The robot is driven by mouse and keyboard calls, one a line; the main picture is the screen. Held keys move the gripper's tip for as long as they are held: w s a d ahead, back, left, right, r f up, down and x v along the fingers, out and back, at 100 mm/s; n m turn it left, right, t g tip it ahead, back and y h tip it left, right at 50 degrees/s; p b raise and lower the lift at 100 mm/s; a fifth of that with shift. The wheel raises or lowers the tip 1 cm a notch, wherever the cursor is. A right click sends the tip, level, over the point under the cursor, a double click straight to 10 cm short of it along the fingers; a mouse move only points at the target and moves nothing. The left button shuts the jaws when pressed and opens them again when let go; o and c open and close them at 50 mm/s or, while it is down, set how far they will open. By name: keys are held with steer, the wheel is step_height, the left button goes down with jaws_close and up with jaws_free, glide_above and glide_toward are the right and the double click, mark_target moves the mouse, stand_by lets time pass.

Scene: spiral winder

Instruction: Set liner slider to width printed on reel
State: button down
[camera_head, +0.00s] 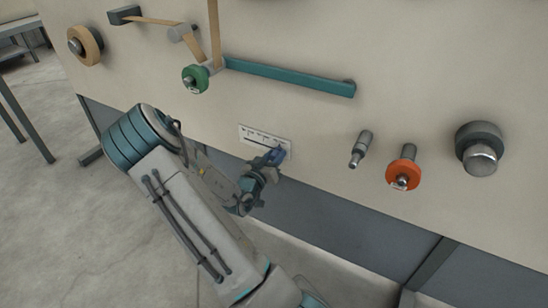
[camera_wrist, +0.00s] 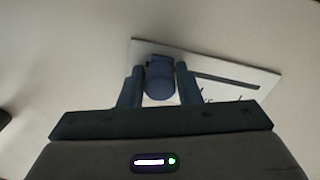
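The liner slider has a blue knob (camera_head: 277,156) at the right part of a white scale plate (camera_head: 252,133) on the beige panel. In the wrist view the knob (camera_wrist: 160,82) stands between the two fingers of my gripper (camera_wrist: 160,72), one on each side. Narrow gaps seem to show beside the knob, so the fingers look open around it. The scale plate (camera_wrist: 240,80) extends to the right of the knob there, with a dark slot and marks too small to read. A tan reel (camera_head: 86,45) is at the panel's upper left. No printed width is legible on it.
A green knob (camera_head: 194,79) and a teal bar (camera_head: 290,76) sit above the scale. To its right are a grey metal peg (camera_head: 360,150), an orange knob (camera_head: 403,170) and a large dark knob with a silver front (camera_head: 480,145).

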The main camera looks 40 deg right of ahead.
mark_target(264, 145)
steer(key=w, duration=0.2)
steer(key=w+a, duration=0.2)
steer(key=w, duration=0.1)
steer(key=shift+w+a+p, duration=0.2)
steer(key=shift+w+p, duration=0.1)
steer(key=shift+p, duration=0.1)
steer(key=c, duration=1.1)
jaws_free()
steer(key=shift+c, duration=0.2)
steer(key=p+v, duration=0.3)
steer(key=v, duration=1.1)
steer(key=shift+p, duration=0.35)
steer(key=shift+d+f, duration=0.1)
